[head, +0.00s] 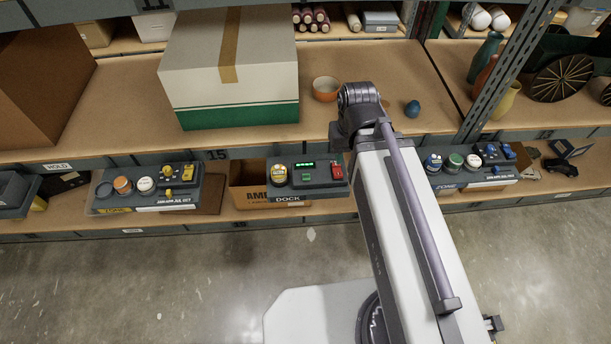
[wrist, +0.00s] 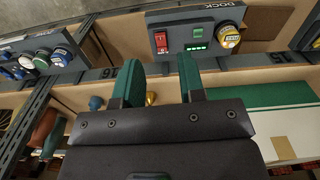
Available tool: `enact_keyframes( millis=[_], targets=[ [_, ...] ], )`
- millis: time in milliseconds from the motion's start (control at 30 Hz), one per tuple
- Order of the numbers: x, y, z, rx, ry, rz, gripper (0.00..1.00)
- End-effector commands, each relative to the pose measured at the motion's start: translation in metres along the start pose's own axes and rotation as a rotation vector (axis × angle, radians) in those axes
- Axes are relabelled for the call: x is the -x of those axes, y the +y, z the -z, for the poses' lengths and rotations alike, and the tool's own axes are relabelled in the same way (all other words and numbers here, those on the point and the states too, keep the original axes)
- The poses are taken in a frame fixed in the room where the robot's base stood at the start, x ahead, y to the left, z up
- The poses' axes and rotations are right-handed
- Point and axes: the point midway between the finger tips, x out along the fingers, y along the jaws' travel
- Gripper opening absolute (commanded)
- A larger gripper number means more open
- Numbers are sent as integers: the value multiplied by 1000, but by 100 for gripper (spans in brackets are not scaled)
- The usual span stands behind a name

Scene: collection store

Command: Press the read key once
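The dock (head: 325,187) is a dark panel labelled DOCK on the lower shelf ledge. It bears a lit green display (head: 304,164), a red switch (head: 337,172) and a round yellow-banded piece (head: 279,174). In the wrist view the dock (wrist: 178,27) shows upside down at the top, with a green key (wrist: 198,33) beside the red switch (wrist: 161,42). I cannot read a label on the green key. My gripper (wrist: 160,72) is open and empty, its green fingertips apart and short of the dock in the picture. In the head view my gripper is hidden.
A large white-and-green box (head: 230,85), an orange bowl (head: 326,89) and a blue egg-shaped object (head: 412,109) stand on the shelf above. A metal upright (head: 500,75) rises at right.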

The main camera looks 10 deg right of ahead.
Motion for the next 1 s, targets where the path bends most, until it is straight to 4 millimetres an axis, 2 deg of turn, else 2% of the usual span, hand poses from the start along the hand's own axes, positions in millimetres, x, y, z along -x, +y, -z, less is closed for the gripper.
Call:
enact_keyframes(
  millis=[67, 367, 1000],
  targets=[
    [0, 0, 0, 0, 0, 0, 29],
    [0, 0, 0, 0, 0, 0, 0],
    [0, 0, 0, 0, 0, 0, 0]
  ],
)
